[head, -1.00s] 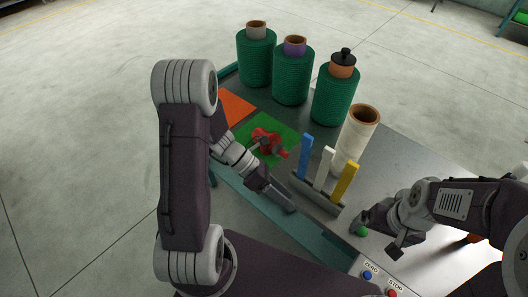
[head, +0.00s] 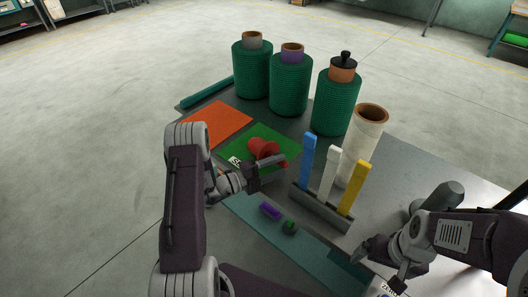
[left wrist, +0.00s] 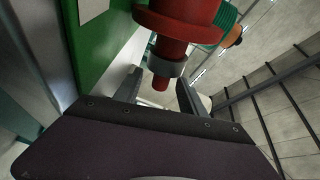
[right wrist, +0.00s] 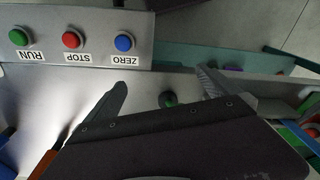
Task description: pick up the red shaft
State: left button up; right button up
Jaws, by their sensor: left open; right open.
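The red shaft (head: 262,148) lies on the green mat (head: 284,143) in the head view. The left wrist view shows it close, with a wide red flange (left wrist: 180,22), a grey ring and a narrow red tip. My left gripper (head: 270,174) is at the near side of the shaft. In the left wrist view my left gripper (left wrist: 160,90) is open, with the shaft's tip in the gap between the fingers; contact cannot be told. My right gripper (head: 382,264) is open and empty, low at the right; it also shows in the right wrist view (right wrist: 163,84).
A rack (head: 320,207) with blue, white and yellow upright pieces stands right of the shaft. Several green spools (head: 291,85) and a white roll (head: 361,145) stand behind. An orange mat (head: 218,124) lies left. A purple piece (head: 270,210) lies in front. Buttons (right wrist: 72,40) sit near my right gripper.

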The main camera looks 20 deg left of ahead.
pick_arm(q)
jog(key=x, duration=0.5)
jog(key=shift+w+a+b, duration=0.1)
jog(key=shift+w+b, duration=0.05)
jog(key=shift+b, duration=0.2)
grip_shut()
dwell(0.8)
jog(key=shift+r, duration=0.15)
